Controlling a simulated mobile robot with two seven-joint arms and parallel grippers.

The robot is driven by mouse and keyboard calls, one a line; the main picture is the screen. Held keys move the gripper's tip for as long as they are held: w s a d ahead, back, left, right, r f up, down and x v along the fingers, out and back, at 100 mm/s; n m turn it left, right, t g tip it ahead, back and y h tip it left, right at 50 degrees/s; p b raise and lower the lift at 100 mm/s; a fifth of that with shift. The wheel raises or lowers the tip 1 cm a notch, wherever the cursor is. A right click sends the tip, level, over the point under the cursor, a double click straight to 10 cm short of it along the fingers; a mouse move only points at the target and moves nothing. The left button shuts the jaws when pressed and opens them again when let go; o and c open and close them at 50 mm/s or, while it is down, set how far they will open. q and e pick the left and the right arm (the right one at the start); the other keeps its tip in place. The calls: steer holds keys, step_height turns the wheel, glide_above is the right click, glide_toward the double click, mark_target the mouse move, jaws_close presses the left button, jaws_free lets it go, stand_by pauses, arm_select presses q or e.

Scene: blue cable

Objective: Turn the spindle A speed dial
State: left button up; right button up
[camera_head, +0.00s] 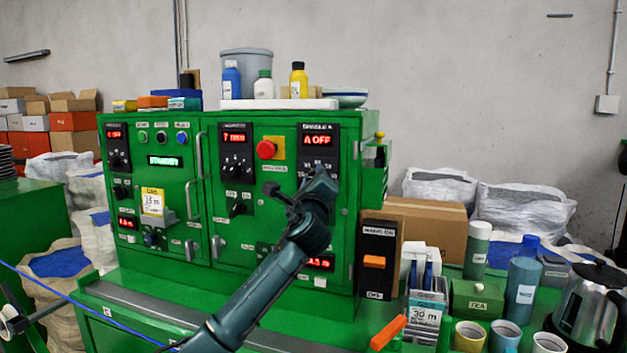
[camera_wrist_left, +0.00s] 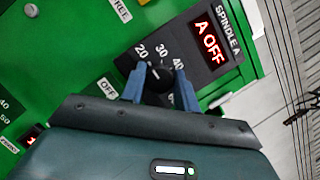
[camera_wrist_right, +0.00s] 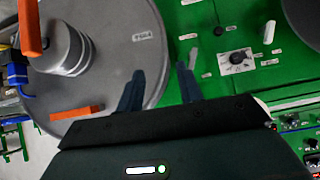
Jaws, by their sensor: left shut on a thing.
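The spindle A panel shows a red "A OFF" display (camera_head: 317,140) at the upper right of the green cabinet (camera_head: 272,225). In the left wrist view the display (camera_wrist_left: 211,42) sits beside the black speed dial (camera_wrist_left: 158,80), with 20, 30 and 40 marks and an OFF label around it. My left gripper (camera_wrist_left: 160,88) is shut on the dial, one finger on each side. In the head view my left gripper and wrist cover the dial. My right gripper (camera_wrist_right: 160,72) is open and empty in the right wrist view, above a grey round disc (camera_wrist_right: 105,60).
More dials, buttons and pull handles (camera_head: 198,155) cover the cabinet front. Bottles (camera_head: 298,80) and a grey tub (camera_head: 246,68) stand on top. A blue cable (camera_head: 75,300) crosses the lower left.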

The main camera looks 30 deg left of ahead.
stand_by(0.4)
arm_select(q)
steer(key=o, duration=1)
steer(key=shift+c, duration=0.2)
steer(key=b+v, duration=0.3)
steer(key=v, duration=1)
steer(key=shift+s+d, duration=0.1)
